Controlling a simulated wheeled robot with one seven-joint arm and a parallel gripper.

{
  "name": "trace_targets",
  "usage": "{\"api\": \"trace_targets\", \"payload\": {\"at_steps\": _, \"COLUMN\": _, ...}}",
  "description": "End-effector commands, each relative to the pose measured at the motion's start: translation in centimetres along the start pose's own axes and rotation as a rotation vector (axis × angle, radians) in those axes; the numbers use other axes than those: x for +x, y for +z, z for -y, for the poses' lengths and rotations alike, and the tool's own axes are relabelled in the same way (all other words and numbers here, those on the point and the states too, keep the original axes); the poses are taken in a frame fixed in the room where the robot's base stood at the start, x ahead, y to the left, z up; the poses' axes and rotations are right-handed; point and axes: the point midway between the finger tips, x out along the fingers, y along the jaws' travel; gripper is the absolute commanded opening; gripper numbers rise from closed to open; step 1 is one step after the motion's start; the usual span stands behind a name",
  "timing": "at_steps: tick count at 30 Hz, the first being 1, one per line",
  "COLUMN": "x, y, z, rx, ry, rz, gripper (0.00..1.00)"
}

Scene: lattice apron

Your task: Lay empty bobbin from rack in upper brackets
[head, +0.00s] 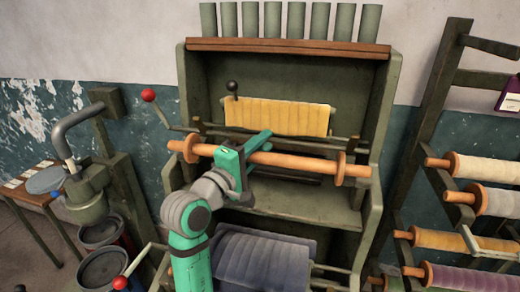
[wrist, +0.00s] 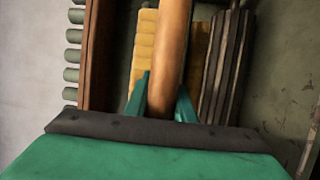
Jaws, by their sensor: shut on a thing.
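My gripper (head: 256,153) is shut on the empty bobbin (head: 300,161), a bare orange-brown wooden roller with a round flange near each end. The bobbin lies crosswise in front of the green machine, its right end slightly lower in the head view. My gripper holds it left of its middle. In the wrist view the bobbin (wrist: 173,45) runs between the two green fingers (wrist: 163,92). Dark bracket arms show near both ends, at the left (head: 197,126) and the right (head: 352,143). I cannot tell whether the bobbin touches them.
Yellow cloth (head: 280,116) hangs behind the bobbin, and dark cloth (head: 260,262) lies below. Red-knobbed levers (head: 149,96) stick out at the left. The rack (head: 433,110) at the right holds wound bobbins (head: 484,168). A crank device (head: 88,190) stands at the left.

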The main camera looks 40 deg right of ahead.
Motion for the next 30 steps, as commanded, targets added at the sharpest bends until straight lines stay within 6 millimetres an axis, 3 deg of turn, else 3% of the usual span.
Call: {"api": "trace_targets", "payload": {"at_steps": 30, "x": 7.4, "y": -2.7, "z": 1.6, "rx": 0.000, "ry": 0.001, "rz": 0.000, "gripper": 0.00}}
